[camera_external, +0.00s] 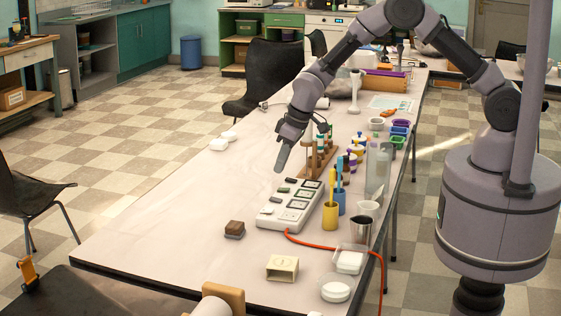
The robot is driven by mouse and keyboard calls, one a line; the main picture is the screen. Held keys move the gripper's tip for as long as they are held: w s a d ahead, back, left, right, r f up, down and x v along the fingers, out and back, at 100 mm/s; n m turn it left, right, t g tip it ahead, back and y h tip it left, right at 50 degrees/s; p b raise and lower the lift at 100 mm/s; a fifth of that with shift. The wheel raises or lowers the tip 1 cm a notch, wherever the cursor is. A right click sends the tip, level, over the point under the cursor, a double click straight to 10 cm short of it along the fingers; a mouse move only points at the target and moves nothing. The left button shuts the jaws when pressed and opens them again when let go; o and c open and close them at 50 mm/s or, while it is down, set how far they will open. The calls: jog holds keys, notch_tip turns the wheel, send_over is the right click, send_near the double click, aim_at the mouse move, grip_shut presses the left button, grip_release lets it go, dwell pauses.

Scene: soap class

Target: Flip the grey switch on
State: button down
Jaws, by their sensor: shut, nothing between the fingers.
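A white switch panel (293,207), like a power strip with several dark and pale keys, lies on the table. A grey-green key (284,190) shows near its left side; I cannot tell from here whether it is on or off. My gripper (281,168) is shut and empty. It points down just above and behind the far end of the panel, apart from it as far as I can see. The fingertips are small in this view.
A wooden rack with bottles (318,158) stands right behind the panel. A yellow cup (330,217) and a blue cup (341,201) stand close on its right. An orange cord (320,246) runs from the panel's near end.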

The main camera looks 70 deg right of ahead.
aim_at(273, 198)
jog(key=x, duration=0.2)
jog(key=b+x, duration=0.1)
jog(key=x, duration=0.1)
jog(key=b+x, duration=0.1)
jog(key=x, duration=0.2)
jog(key=shift+s+f, duration=0.1)
jog(key=shift+s, duration=0.2)
jog(key=shift+w+f+b, duration=0.1)
jog(key=shift+f+b, duration=0.2)
jog(key=shift+f, duration=0.3)
jog(key=shift+f, duration=0.25)
jog(key=shift+f+b, duration=0.1)
jog(key=shift+b, duration=0.2)
jog(key=shift+s, duration=0.85)
